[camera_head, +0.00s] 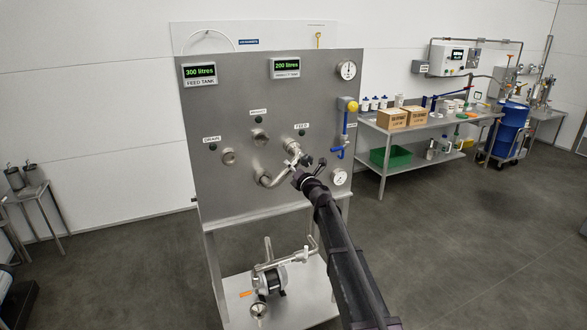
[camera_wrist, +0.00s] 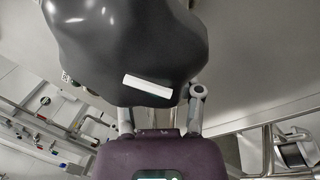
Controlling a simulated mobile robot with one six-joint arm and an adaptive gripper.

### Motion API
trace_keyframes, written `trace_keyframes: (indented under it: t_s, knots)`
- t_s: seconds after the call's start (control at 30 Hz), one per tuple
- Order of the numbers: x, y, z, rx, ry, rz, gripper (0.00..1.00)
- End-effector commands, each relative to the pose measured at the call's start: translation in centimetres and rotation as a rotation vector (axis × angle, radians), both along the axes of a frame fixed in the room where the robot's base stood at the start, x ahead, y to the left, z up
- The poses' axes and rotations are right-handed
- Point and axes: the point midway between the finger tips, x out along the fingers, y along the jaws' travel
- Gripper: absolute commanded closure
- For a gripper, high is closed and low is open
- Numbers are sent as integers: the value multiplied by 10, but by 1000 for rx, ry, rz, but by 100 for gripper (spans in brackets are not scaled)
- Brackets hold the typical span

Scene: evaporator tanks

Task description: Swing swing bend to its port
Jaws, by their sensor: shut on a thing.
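The swing bend (camera_head: 268,181) is a shiny curved steel pipe low on the front of the steel panel (camera_head: 225,110). It curves up to the right toward the fittings below the FEED label. My gripper (camera_head: 299,178) is shut on the bend at its right-hand part; the fingers and arm hide the exact grip. Ports show on the panel: one by DRAIN (camera_head: 228,156), one in the middle (camera_head: 260,137) and one by FEED (camera_head: 291,146). I cannot tell whether the bend's free end touches the FEED port. The wrist view is mostly filled by dark close parts, and the bend is not clear there.
A pressure gauge (camera_head: 339,177) sits just right of my gripper. A blue-handled valve pipe (camera_head: 344,132) runs down the panel's right edge. A pump (camera_head: 268,278) stands on the lower shelf. A bench (camera_head: 410,131) with boxes is at the right. The floor around is open.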

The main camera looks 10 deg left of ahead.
Motion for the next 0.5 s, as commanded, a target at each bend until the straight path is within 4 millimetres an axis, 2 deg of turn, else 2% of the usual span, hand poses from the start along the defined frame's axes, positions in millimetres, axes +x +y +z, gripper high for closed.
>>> trace_keyframes:
  t_s: [0.03, 0.07, 0.1, 0.17, 0.5]
  knots:
    - [3, -1, 0, 0, 1, -6, 100]
    - [2, 0, 0, 0, 2, -6, 47]
    - [2, 0, 0, 0, 1, -5, 35]
    - [1, 1, 0, 0, 1, -2, 18]
    - [-1, 4, 0, 0, 0, 3, 18]
